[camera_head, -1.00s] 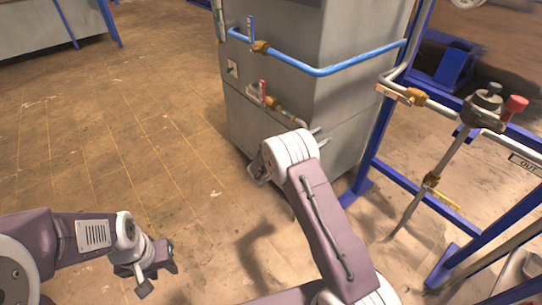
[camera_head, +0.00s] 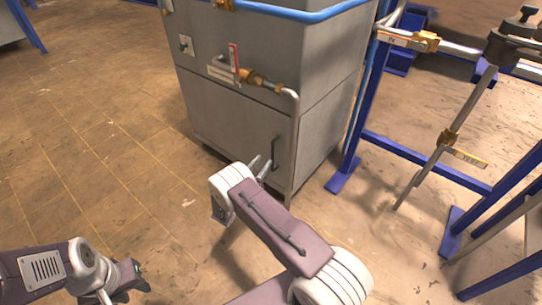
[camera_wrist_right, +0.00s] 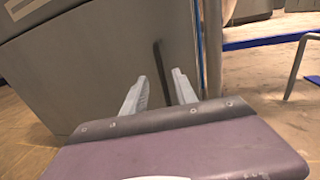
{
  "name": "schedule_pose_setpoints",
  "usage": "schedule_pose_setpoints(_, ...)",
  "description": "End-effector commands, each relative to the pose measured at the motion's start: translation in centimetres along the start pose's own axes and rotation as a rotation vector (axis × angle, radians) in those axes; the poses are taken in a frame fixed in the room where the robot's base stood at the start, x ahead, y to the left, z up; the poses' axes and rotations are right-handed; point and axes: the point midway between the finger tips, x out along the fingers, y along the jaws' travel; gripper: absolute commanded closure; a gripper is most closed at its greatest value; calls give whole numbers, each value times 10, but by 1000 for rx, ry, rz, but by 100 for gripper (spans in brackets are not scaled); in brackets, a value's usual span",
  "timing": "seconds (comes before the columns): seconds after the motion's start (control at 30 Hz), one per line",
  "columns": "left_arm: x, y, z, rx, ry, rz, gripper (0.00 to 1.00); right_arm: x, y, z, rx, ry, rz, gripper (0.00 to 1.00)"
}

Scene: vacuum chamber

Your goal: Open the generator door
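The generator is a grey metal cabinet (camera_head: 225,95) standing ahead of me. Its lower door (camera_head: 232,125) looks flush with the front. The door's dark vertical handle (camera_head: 275,152) is near the right edge; it also shows in the right wrist view (camera_wrist_right: 159,58). My right gripper (camera_head: 262,163) is at the lower right of the door. In the right wrist view its two fingers (camera_wrist_right: 160,77) are spread and empty, with the lower part of the handle seen between them; contact cannot be told. My left gripper (camera_head: 122,284) is low at the left, away from the cabinet.
A red-handled valve (camera_head: 234,58) and brass-fitted pipe (camera_head: 262,80) stick out above the door. A blue frame (camera_head: 365,110) with pipes and a valve (camera_head: 505,45) stands right of the cabinet. The floor (camera_head: 95,130) to the left is open.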

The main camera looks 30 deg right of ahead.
Motion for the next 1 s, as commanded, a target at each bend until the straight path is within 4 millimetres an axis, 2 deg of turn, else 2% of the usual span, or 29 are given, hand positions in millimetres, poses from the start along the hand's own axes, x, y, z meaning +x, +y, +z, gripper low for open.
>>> schedule_pose_setpoints(0.13, 3, 0, 0, 0, 0, 0, 64, 1, 1, -2, 2, 0, 1, 66)
schedule_pose_setpoints(0.23, 10, 0, 1, 0, 1, 0, 64, 11, 0, -4, 3, 0, -3, 66)
schedule_pose_setpoints(0.5, 44, -1, 4, 0, 0, 0, 64, 66, 0, -7, 5, -1, -3, 66)
schedule_pose_setpoints(0.6, 51, -1, 5, 0, 0, 0, 64, 81, 0, -5, 5, -1, -2, 66)
schedule_pose_setpoints(0.73, 54, -1, 5, 0, 0, 0, 64, 90, 0, -2, 2, -1, 0, 66)
schedule_pose_setpoints(0.97, 52, -1, 5, 0, 0, 0, 64, 91, 1, 0, 2, 0, 1, 66)
schedule_pose_setpoints(1.0, 52, -1, 5, 0, 0, 0, 64, 91, 1, 0, 2, 0, 1, 74)
